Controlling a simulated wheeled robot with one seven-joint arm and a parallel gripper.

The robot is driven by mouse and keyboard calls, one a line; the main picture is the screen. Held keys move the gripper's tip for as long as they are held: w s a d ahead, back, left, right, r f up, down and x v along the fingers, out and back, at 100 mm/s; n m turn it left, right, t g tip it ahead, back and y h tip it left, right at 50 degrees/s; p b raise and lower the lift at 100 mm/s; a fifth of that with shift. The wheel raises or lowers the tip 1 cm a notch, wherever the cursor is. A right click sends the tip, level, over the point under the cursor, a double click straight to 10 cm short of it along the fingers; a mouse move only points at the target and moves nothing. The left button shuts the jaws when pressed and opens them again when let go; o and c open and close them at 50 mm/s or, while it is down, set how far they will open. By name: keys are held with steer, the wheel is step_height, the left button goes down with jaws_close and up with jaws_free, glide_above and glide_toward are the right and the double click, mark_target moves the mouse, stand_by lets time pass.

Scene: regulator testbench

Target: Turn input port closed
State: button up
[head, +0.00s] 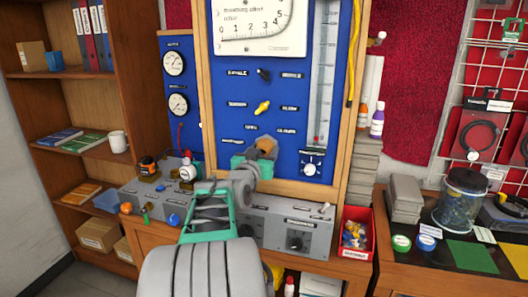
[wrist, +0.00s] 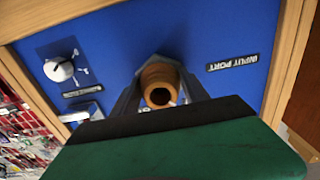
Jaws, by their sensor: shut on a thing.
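The input port (wrist: 160,82) is a brown-orange round fitting with a dark hole in its front, on the blue panel (wrist: 110,60). An upside-down "INPUT PORT" label (wrist: 232,65) sits to its right in the wrist view. My gripper (wrist: 158,98) is shut on the fitting, with grey fingers on both sides. The green and black gripper body fills the lower wrist view. In the head view the fitting (head: 266,144) shows at the end of my gripper (head: 262,154), low on the panel. My arm hides part of the panel around it.
A dark knob (head: 263,74) and a yellow knob (head: 262,107) are above the port. A white dial (head: 310,169) is to its right. Grey boxes (head: 288,232) and a red bin (head: 356,233) stand below. The wooden frame (head: 351,140) borders the panel.

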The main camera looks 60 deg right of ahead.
steer(key=c, duration=0.8)
steer(key=shift+o, duration=0.2)
